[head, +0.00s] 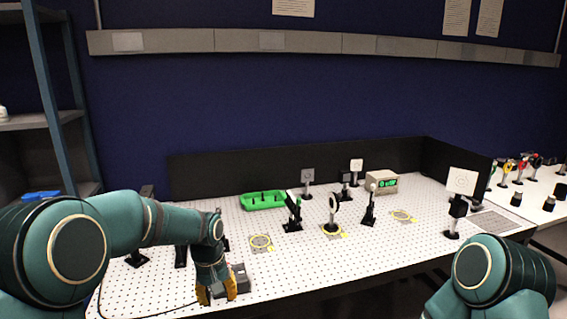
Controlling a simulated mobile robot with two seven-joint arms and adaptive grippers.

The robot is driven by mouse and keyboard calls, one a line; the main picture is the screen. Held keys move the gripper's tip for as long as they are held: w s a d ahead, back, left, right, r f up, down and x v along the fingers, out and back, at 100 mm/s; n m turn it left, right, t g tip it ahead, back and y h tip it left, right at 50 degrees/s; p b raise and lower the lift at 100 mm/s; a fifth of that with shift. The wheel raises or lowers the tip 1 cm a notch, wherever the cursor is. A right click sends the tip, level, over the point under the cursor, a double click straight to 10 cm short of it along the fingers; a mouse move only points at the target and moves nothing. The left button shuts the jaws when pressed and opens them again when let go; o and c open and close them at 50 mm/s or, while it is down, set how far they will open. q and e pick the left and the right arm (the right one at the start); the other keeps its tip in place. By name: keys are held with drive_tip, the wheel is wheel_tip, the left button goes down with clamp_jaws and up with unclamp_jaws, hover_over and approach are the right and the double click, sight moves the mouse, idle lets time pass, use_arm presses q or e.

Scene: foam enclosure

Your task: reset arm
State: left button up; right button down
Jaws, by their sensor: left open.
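My left gripper (217,293) has yellow-tipped fingers pointing down, low over the front left of the white perforated table (335,268). It is open. A small dark grey block (241,277) stands right beside its fingers; I cannot tell whether they touch. My left arm (130,225) is bent and reaches in from the left, hiding part of the table's left end. Of my right arm (487,275), only a teal upper joint shows at the lower right. The right gripper is out of the picture.
A green tray (263,204) lies mid-table. Several black post mounts stand around a round lens holder (333,207). A meter with a green display (382,182) stands behind. A white square on a post (461,182) is at right. A dark foam wall (300,168) closes the back.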

use_arm(q)
wheel_tip(320, 180, down, 9)
drive_tip(key=s+d, duration=0.1)
drive_tip(key=s+d+f+t+h, duration=0.1)
drive_tip(key=s+d+f, duration=0.1)
drive_tip(key=s+f, duration=0.5)
drive_tip(key=s+d+f+m+h, duration=0.1)
drive_tip(key=s+d+f+h, duration=0.1)
drive_tip(key=s+f, duration=0.5)
drive_tip(key=s, duration=0.6)
drive_tip(key=shift+d+f+t, duration=0.3)
drive_tip(key=shift+f+t, duration=0.1)
